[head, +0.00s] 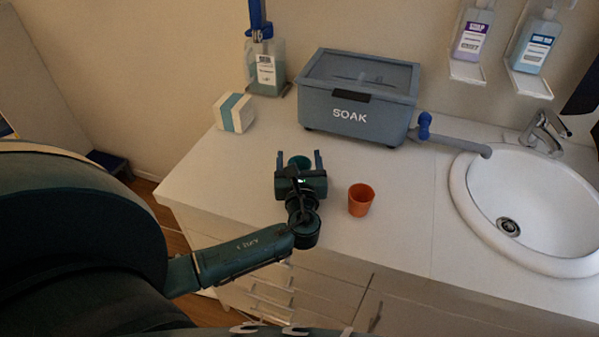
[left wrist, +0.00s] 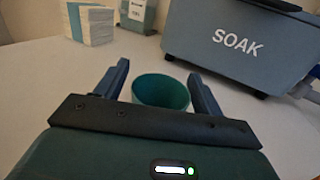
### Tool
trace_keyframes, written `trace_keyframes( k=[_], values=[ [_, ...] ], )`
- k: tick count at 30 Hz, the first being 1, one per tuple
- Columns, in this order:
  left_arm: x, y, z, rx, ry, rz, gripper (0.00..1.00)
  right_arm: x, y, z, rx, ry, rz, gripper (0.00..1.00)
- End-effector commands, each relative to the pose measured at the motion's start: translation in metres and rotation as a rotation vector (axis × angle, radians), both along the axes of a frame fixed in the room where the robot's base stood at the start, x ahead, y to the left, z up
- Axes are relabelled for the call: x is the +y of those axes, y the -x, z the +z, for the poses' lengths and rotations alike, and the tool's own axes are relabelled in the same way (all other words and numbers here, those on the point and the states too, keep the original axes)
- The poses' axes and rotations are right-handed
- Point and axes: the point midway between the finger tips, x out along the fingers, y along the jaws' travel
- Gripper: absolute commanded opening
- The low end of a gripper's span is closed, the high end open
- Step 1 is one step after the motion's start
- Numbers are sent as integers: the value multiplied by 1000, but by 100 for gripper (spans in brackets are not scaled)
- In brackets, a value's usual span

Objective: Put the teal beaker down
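The teal beaker (head: 300,161) stands upright on the white counter, and it also shows in the left wrist view (left wrist: 160,91). My left gripper (head: 299,160) is open, with one finger on each side of the beaker; a small gap shows between the beaker and the fingers. The left wrist view shows both fingers (left wrist: 158,72) spread apart around it. The beaker's lower part is hidden behind the gripper body. My right gripper is in neither view.
An orange cup (head: 360,200) stands close to the right of my left gripper. Behind are the grey SOAK box (head: 357,115), a pump bottle (head: 266,70) and a white-and-teal block (head: 234,113). A sink (head: 480,200) is at the right. The counter (head: 205,175) is clear at left.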

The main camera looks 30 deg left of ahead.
Motion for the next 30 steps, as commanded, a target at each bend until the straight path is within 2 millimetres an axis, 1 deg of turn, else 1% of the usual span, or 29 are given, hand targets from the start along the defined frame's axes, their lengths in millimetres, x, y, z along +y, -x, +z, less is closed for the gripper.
trace_keyframes(
  k=[1, 2, 16, 20, 23, 26, 30],
  values=[
    [0, 0, 0, 0, 0, 0, 64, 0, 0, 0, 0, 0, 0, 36],
    [0, 0, 0, 0, 0, 0, 62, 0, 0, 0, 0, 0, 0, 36],
    [0, 0, 0, 0, 0, 0, 23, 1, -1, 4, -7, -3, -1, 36],
    [0, 0, 0, 0, 0, 0, 23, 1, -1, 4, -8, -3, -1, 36],
    [0, 0, 4, -1, 0, 0, 23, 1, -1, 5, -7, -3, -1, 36],
    [0, 0, 17, -3, 1, 0, 23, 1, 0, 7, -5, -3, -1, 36],
    [0, 0, 46, -5, 2, 0, 23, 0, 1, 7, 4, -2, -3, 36]
  ],
)
